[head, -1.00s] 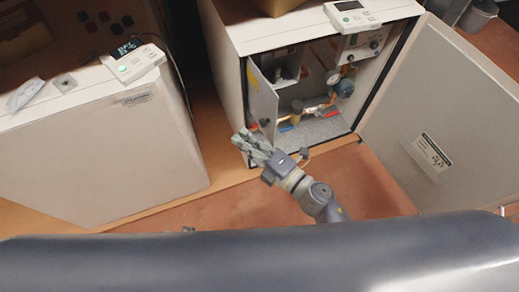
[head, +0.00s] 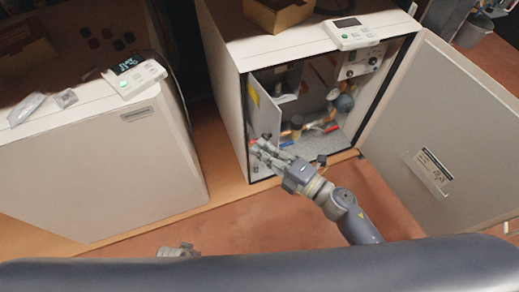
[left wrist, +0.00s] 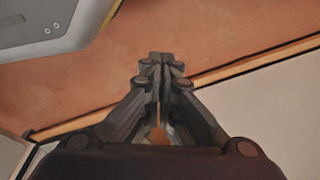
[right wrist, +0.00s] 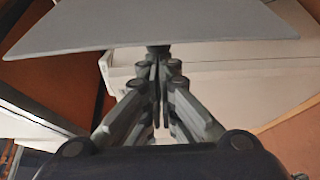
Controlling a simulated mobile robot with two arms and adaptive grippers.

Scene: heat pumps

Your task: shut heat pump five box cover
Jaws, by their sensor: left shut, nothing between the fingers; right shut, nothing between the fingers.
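The open heat pump (head: 225,95) stands in the middle of the head view. Its large outer door (head: 435,130) is swung out to the right. Inside at the left, a grey box cover (head: 262,108) with a yellow label stands ajar beside a box with fittings. My right gripper (head: 258,148) is shut and empty, by the cover's lower end. In the right wrist view a grey panel (right wrist: 150,28), perhaps this cover, spans above the shut fingers (right wrist: 160,62); I cannot tell whether they touch. My left gripper (left wrist: 160,62) is shut and empty over the floor.
Pipes and a round gauge (head: 343,103) fill the cabinet's right side. A control panel (head: 348,33) and a cardboard box (head: 278,12) sit on top. Another closed white unit (head: 100,170) stands at the left. Reddish floor (head: 270,215) lies open in front.

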